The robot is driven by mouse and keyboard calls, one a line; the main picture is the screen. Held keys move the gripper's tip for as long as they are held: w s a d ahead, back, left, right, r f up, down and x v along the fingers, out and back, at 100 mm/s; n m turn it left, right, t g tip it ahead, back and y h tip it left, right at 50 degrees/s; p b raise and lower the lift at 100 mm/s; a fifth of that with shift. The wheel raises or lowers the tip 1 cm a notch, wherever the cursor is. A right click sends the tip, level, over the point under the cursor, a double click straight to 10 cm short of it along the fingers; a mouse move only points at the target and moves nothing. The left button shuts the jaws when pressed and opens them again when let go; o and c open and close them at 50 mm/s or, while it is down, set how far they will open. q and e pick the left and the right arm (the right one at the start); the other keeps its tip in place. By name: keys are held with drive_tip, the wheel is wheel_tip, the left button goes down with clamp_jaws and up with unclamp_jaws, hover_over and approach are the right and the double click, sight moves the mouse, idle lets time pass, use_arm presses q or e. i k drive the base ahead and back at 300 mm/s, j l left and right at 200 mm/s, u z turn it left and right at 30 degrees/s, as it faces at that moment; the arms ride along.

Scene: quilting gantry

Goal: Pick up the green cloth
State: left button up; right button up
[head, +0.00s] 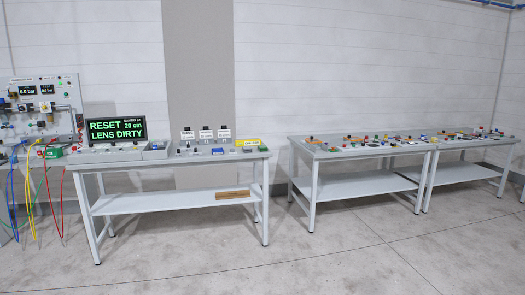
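A small flat green item (262,147) lies at the right end of the near table's top (165,160). It may be the green cloth, but it is too small for me to tell. It lies just right of a yellow-marked piece (247,142). Neither of my grippers shows in the head view.
A display reading "RESET 20 cm LENS DIRTY" (115,129) stands on the near table; a brown block (232,194) lies on its lower shelf. Two more tables (365,155) with small parts stand right. A panel with hanging cables (40,100) is left. The front floor is clear.

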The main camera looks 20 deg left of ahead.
sight(261, 148)
drive_tip(key=u, duration=3.1)
drive_tip(key=z, duration=2.6)
drive_tip(key=i+j+u, duration=0.25)
drive_tip(key=i, duration=0.75)
drive_tip(key=i+u, duration=0.25)
drive_tip(key=i, duration=0.8)
